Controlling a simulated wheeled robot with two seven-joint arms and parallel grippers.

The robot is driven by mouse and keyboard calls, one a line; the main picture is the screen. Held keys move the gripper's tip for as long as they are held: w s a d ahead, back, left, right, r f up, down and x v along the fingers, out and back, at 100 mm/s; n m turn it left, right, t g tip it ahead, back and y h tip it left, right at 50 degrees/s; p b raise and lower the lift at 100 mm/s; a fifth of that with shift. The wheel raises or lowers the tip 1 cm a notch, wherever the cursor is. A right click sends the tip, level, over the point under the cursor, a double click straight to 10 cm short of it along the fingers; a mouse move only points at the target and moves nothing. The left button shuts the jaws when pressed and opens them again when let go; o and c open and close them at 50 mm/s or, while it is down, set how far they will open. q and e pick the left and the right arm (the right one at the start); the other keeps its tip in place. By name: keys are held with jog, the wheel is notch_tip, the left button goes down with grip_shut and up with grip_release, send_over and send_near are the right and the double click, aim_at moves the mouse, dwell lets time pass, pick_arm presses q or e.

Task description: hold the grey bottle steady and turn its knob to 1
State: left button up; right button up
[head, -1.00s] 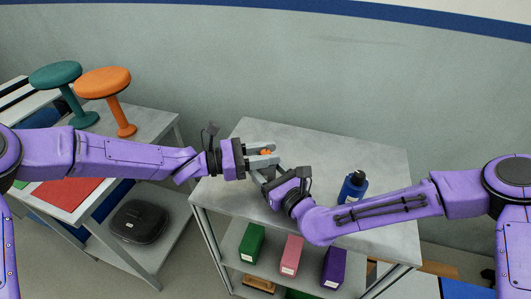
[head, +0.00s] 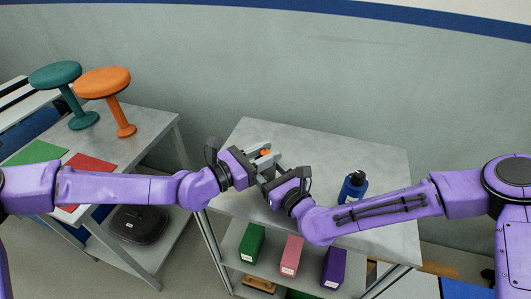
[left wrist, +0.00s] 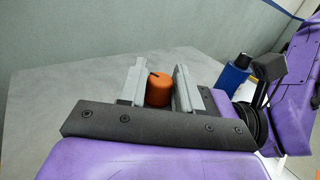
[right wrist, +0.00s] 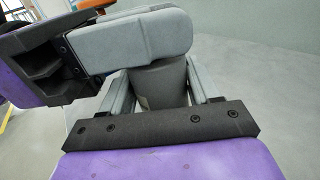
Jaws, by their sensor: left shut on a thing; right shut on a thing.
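The grey bottle (right wrist: 162,84) stands between the fingers of my right gripper (right wrist: 160,90), which is shut on its body. Its top is hidden in the right wrist view by my left gripper's grey fingers. The bottle's orange knob (left wrist: 159,90) sits between the two fingers of my left gripper (left wrist: 158,88), which is shut on it. A dark mark shows on the knob's top; I cannot read any numbers. In the head view, the knob (head: 266,153) is a small orange patch, and both grippers meet above the grey table (head: 325,147).
A dark blue bottle (head: 353,188) stands on the table to the right, close to my right arm. Green (head: 252,243), pink (head: 291,255) and purple (head: 333,266) boxes stand on the shelf below. Two stools (head: 103,82) stand on the left table. The table's back is clear.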

pick_arm(q)
jog(key=o, duration=0.9)
jog(key=shift+o, duration=0.2)
jog(key=v, duration=1.2)
jog(key=shift+o, duration=0.2)
jog(key=shift+w, duration=0.1)
